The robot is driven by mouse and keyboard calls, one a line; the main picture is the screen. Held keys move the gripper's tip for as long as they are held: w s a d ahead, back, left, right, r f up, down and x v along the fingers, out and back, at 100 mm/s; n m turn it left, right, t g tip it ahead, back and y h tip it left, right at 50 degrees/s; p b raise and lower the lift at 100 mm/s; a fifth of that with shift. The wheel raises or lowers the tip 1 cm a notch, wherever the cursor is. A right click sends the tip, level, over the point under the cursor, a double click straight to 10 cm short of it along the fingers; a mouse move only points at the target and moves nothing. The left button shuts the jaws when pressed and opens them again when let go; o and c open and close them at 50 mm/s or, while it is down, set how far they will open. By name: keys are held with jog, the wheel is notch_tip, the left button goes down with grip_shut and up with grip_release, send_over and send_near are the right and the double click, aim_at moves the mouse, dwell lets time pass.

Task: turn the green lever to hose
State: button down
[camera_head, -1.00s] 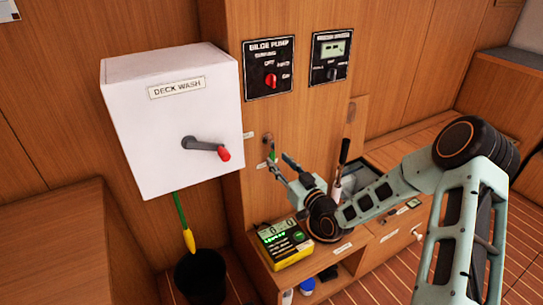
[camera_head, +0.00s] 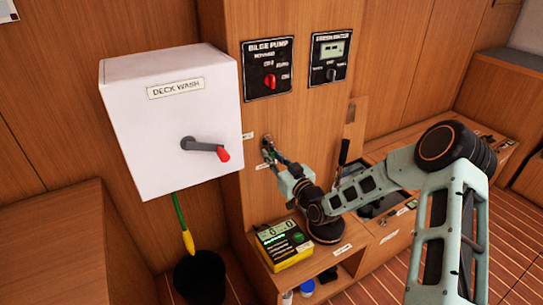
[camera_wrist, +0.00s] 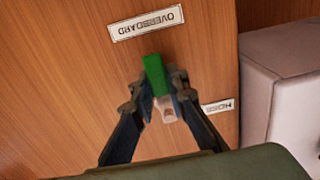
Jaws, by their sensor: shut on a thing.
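The green lever (camera_wrist: 155,74) sits on the wooden panel in the wrist view. Its green end points toward the OVERBOARD label (camera_wrist: 146,22), and its pale base lies between my fingers. The HOSE label (camera_wrist: 218,106) is to the right of the lever in that view. My gripper (camera_wrist: 158,90) is shut on the lever, one finger on each side. In the head view my gripper (camera_head: 270,152) is at the panel just right of the white DECK WASH box and hides most of the lever.
The white DECK WASH box (camera_head: 170,120) with a red-tipped handle (camera_head: 205,147) stands close left of my gripper. A yellow meter (camera_head: 282,243) sits on the low cabinet below. The bilge pump panel (camera_head: 268,68) is above. A black bucket (camera_head: 200,275) is on the floor.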

aim_at(254, 143)
jog(key=shift+s+a+m, duration=0.1)
jog(key=shift+m, duration=0.2)
jog(key=m, duration=0.2)
jog(key=s+a+m+b, duration=0.1)
jog(key=m, duration=0.2)
jog(key=a+r+m+b, duration=0.1)
jog(key=m, duration=0.2)
jog(key=shift+s+a, duration=0.1)
jog(key=shift+s, duration=0.15)
jog(key=m, duration=0.1)
jog(key=r+m, duration=0.1)
jog(key=m, duration=0.2)
jog(key=shift+s+a+r+m, duration=0.2)
jog(key=shift+s+a+m, duration=0.1)
jog(key=shift+a, duration=0.1)
jog(key=shift+a+r+m, duration=0.1)
jog(key=shift+r+m, duration=0.35)
jog(key=shift+m, duration=0.75)
jog(key=shift+a+r+m, duration=0.1)
jog(key=shift+r+m, duration=0.3)
jog(key=shift+m, duration=0.8)
jog(key=c, duration=1.9)
grip_release()
jog(key=shift+s+d, duration=0.1)
jog(key=shift+s, duration=0.05)
